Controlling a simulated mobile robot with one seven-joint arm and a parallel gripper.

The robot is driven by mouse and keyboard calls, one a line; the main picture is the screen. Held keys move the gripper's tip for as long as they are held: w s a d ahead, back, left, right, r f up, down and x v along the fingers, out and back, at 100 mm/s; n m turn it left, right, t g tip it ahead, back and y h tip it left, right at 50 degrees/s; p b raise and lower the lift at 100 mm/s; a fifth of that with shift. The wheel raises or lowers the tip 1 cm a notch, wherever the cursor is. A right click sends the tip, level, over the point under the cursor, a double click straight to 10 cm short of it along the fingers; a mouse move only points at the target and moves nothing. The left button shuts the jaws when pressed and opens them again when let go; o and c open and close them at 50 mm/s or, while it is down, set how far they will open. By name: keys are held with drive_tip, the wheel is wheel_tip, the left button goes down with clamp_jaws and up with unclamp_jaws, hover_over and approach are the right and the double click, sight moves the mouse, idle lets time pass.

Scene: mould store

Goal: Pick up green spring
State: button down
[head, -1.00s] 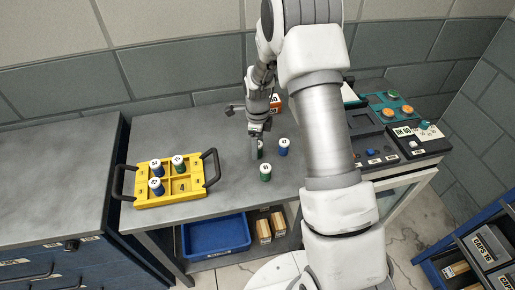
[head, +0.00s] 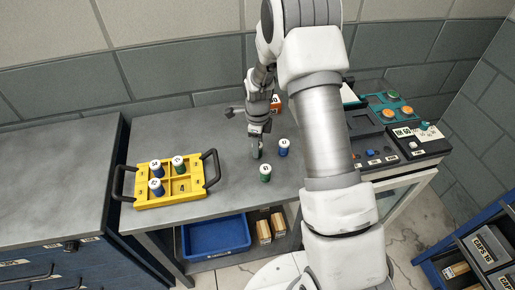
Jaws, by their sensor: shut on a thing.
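My gripper (head: 257,153) is shut on a green spring at the middle of the grey table; the fingers hide most of that spring, and I cannot tell whether it is clear of the table top. Another green spring (head: 265,174) with a white top stands upright on the table, just in front of my gripper and apart from it. A blue spring (head: 283,149) with a white top stands to the right of my gripper.
A yellow tray (head: 150,201) with black handles stands to the left, holding two blue springs (head: 157,188) and a green spring (head: 178,166). A control panel (head: 408,138) is at the right. The table's back left is clear.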

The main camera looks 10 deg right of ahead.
drive_tip(key=shift+r, duration=0.1)
drive_tip(key=shift+r, duration=0.5)
wheel_tip(320, 180, up, 3)
drive_tip(key=shift+w+f, duration=0.1)
drive_tip(key=s+d+r+b, duration=0.1)
drive_tip(key=s+d+r, duration=0.4)
drive_tip(key=s, duration=0.5)
wheel_tip(320, 180, up, 2)
drive_tip(key=shift+s+d, duration=0.25)
drive_tip(key=shift+d, duration=0.1)
